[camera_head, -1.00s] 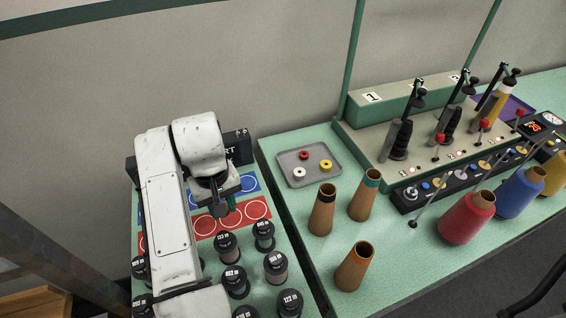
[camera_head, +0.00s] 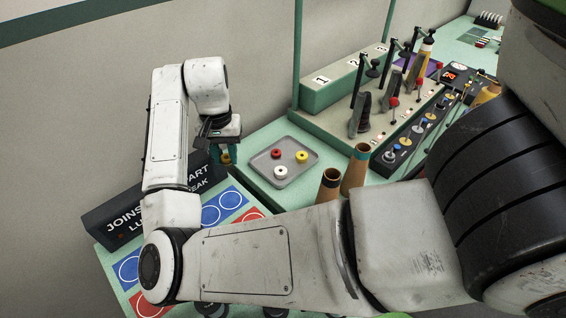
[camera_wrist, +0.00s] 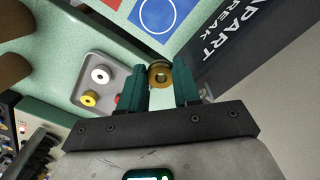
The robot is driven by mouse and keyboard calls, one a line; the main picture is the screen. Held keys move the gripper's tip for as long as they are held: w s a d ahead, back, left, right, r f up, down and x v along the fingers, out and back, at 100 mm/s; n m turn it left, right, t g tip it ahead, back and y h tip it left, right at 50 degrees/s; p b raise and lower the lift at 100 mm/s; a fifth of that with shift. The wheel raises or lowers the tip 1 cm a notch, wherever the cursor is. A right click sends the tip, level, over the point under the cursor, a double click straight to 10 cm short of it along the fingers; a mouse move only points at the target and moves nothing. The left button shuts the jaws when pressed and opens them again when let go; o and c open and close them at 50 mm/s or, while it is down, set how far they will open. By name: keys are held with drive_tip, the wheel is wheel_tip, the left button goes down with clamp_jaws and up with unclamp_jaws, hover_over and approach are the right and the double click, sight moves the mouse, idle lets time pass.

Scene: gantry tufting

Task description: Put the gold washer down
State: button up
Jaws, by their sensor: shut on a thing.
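The gold washer (camera_wrist: 160,76) is clamped between the two green fingertips of my gripper (camera_wrist: 159,83) in the wrist view. Its round face and centre hole show there. In the head view my gripper (camera_head: 226,153) is up in the air, left of the grey tray (camera_head: 262,171). The washer is too small and too hidden to make out clearly in that view. The tray carries a red washer (camera_head: 276,153), a yellow washer (camera_head: 301,157) and a white washer (camera_head: 281,171). The tray also shows at the left in the wrist view (camera_wrist: 87,67).
A card with blue circles (camera_head: 222,206) and red ones lies left of the tray, by a dark sign block (camera_head: 120,212). Brown cones (camera_head: 355,172) stand right of the tray. A machine with spindles (camera_head: 360,112) is behind them. My arm hides much of the front.

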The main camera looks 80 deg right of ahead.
drive_tip(key=s+d+r+m, duration=0.1)
drive_tip(key=s+d+m, duration=0.5)
drive_tip(key=s, duration=0.4)
drive_tip(key=s+d+r+m, duration=0.2)
drive_tip(key=s+d+m, duration=0.1)
drive_tip(key=s+d, duration=0.6)
hover_over(265, 164)
drive_tip(key=s, duration=0.1)
drive_tip(key=f, duration=0.4)
drive_tip(key=f+b, duration=0.1)
drive_tip(key=f, duration=0.3)
drive_tip(key=shift+s+d+f, duration=0.1)
drive_tip(key=shift+d+f, duration=0.1)
drive_tip(key=shift+f, duration=0.05)
drive_tip(key=shift+w+f, duration=0.35)
drive_tip(key=shift+f, duration=0.1)
drive_tip(key=f, duration=0.1)
drive_tip(key=f+p, duration=0.1)
drive_tip(key=f, duration=0.1)
drive_tip(key=shift+w+a, duration=0.15)
drive_tip(key=shift+w, duration=0.2)
drive_tip(key=shift+f, duration=0.45)
